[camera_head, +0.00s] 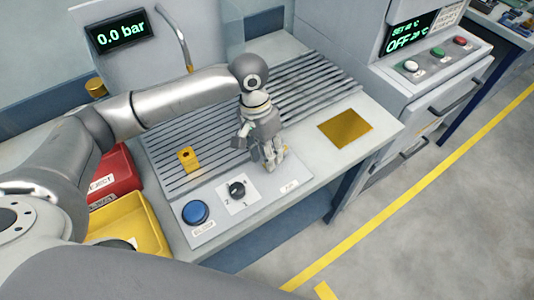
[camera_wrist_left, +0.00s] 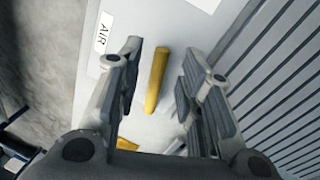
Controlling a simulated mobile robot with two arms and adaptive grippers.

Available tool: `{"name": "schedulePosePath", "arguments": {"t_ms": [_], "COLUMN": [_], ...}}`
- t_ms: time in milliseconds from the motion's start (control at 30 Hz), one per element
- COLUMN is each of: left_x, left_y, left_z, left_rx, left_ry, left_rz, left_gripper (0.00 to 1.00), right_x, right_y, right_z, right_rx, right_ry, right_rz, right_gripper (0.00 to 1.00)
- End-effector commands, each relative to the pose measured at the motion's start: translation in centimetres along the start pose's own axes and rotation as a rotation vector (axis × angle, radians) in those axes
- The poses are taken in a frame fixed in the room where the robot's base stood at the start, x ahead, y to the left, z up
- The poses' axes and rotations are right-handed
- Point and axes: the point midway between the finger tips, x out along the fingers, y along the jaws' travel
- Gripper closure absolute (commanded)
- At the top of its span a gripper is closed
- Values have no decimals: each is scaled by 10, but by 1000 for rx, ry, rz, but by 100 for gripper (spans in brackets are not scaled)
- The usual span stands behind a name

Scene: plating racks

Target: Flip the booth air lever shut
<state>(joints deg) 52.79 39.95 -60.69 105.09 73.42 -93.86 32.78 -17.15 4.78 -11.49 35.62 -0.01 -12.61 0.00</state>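The booth air lever is a yellow bar (camera_wrist_left: 157,80) on the pale panel in the left wrist view, close to the AIR label (camera_wrist_left: 102,33). In the head view my gripper mostly hides it; a small bit of yellow (camera_head: 285,149) shows beside the fingers. My left gripper (camera_head: 264,160) points down over the panel's right part. In the left wrist view its two fingers (camera_wrist_left: 164,55) are apart, one on each side of the lever, with visible gaps. My right gripper is not in view. The display (camera_head: 122,32) reads 0.0 bar.
A black knob (camera_head: 237,189) and a blue button (camera_head: 195,212) sit on the panel left of my gripper. A yellow block (camera_head: 186,159) stands on the slatted grille (camera_head: 310,80). Red (camera_head: 118,176) and yellow (camera_head: 128,220) bins are at left. A brass-coloured plate (camera_head: 345,129) lies right.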

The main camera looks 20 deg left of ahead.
Motion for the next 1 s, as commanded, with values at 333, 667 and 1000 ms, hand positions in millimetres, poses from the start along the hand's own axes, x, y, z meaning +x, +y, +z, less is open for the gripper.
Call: {"name": "schedulePosePath", "arguments": {"t_ms": [333,667,1000], "left_x": [11,11,10], "left_y": [0,0,-1], "left_z": [0,0,1], "left_rx": [1,1,3], "left_ry": [1,1,1], "left_rz": [0,0,0], "left_gripper": [66,98,100], "right_x": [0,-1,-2], "right_y": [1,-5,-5], "right_z": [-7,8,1], "right_rx": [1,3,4], "right_ry": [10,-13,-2], "right_rz": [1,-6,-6], "right_gripper": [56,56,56]}}
